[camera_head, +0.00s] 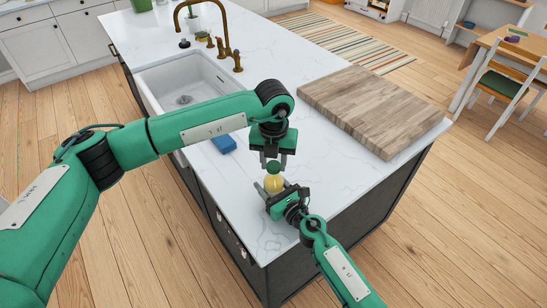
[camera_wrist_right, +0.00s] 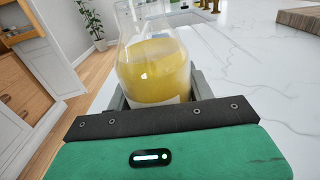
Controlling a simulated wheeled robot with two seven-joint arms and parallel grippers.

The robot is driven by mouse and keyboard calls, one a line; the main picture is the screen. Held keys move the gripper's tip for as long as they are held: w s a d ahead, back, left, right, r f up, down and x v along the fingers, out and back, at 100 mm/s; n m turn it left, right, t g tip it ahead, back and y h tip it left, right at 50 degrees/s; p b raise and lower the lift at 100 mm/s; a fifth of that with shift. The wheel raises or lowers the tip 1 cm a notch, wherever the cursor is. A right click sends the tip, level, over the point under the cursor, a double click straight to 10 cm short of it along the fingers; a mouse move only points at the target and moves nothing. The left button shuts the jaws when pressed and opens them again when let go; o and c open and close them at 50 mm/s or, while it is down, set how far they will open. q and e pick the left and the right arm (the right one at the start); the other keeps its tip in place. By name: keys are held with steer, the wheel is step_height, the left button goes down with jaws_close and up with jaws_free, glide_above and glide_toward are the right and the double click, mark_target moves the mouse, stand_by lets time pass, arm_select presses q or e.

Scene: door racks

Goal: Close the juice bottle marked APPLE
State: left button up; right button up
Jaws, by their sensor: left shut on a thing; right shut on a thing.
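The juice bottle (camera_head: 273,184) holds yellow juice and stands upright near the front of the white counter. My right gripper (camera_head: 272,191) is shut around its body from the front right. The right wrist view shows the clear bottle (camera_wrist_right: 153,70) between the fingers, with a strip of white label low down; no marking is readable and its top is cut off. My left gripper (camera_head: 273,161) points down from above and is shut on a green cap (camera_head: 274,168). The cap is right over the bottle's mouth; I cannot tell whether they touch.
A wooden board (camera_head: 370,105) lies on the counter at the right. A blue sponge (camera_head: 223,144) lies left of my left gripper, near the white sink (camera_head: 150,85). A brass tap (camera_head: 226,45) stands behind the sink. The counter right of the bottle is clear.

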arm_select(q)
steer(key=shift+f, duration=0.2)
steer(key=shift+f, duration=0.55)
stand_by(0.4)
